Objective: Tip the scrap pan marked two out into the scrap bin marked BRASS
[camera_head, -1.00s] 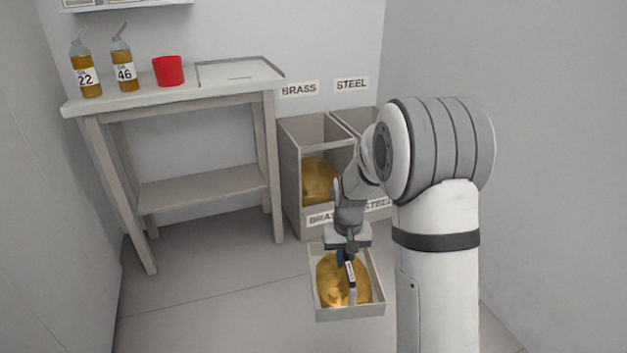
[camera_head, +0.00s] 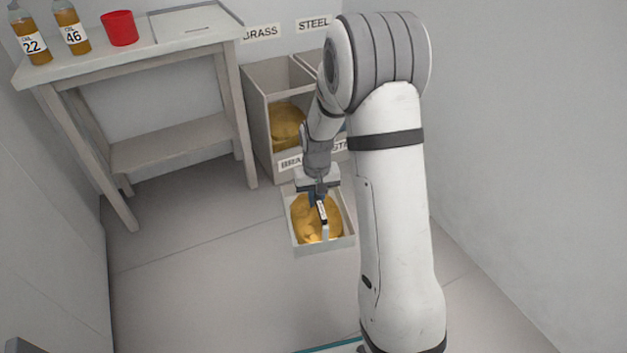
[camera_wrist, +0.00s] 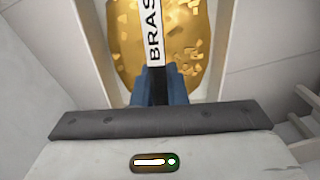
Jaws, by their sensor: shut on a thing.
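My gripper (camera_head: 318,197) is shut on the upright handle of a light grey scrap pan (camera_head: 325,247). The pan is roughly level and holds a mound of golden scrap (camera_head: 304,219). In the wrist view, the blue fingers (camera_wrist: 157,88) grip the handle, whose white label (camera_wrist: 153,32) reads "BRAS", the rest cut off. No number two is visible on the pan. The scrap bin marked BRASS (camera_head: 258,118) stands behind the pan, open at the top, with golden scrap (camera_head: 286,126) inside. The pan is in front of the bin and lower than its top rim.
The STEEL bin is right of BRASS, mostly hidden by my arm; its wall sign (camera_head: 313,24) shows. A grey table (camera_head: 185,42) at left carries two oil bottles (camera_head: 70,27) and a red cup (camera_head: 119,28). The floor (camera_head: 190,270) at front left is clear.

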